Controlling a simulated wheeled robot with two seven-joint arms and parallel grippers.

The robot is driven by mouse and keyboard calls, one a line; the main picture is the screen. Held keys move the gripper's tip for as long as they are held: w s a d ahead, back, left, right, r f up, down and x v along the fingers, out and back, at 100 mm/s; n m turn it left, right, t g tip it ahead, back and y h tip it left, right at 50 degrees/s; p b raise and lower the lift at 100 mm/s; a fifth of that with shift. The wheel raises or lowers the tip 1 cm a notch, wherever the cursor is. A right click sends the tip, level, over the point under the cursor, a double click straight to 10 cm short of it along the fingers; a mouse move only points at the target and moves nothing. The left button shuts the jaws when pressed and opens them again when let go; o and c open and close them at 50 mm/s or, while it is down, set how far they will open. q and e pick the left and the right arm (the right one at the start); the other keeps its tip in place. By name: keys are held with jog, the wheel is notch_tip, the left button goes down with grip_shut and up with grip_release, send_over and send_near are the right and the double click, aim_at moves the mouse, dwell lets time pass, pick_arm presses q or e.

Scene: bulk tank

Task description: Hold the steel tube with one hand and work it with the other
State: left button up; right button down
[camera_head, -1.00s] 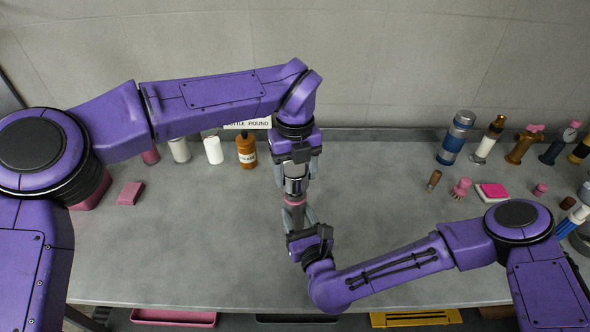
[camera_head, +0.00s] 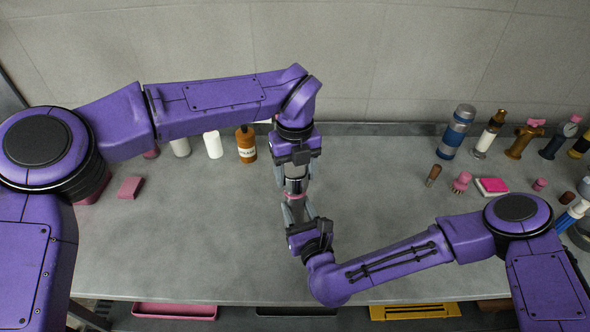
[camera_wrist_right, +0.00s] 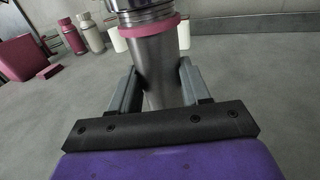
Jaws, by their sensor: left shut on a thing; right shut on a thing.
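The steel tube (camera_head: 295,186) stands between my two grippers over the middle of the counter, with a pink ring around it. In the right wrist view the tube (camera_wrist_right: 158,62) is smooth grey metal below the pink ring (camera_wrist_right: 150,27), with a ridged metal part above it. My left gripper (camera_head: 296,172) comes from above and is shut on the upper part of the tube. My right gripper (camera_head: 297,208) is shut on the lower part, with its fingers (camera_wrist_right: 158,88) on either side of it. The gripped surfaces are partly hidden by the fingers.
White bottles (camera_head: 213,145) and a brown bottle (camera_head: 246,144) stand at the back left, near a pink block (camera_head: 130,187). A blue and silver canister (camera_head: 457,132), brushes and fittings stand at the right. The counter (camera_head: 190,240) is bare in front.

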pick_arm(q)
jog(key=shift+f, duration=0.4)
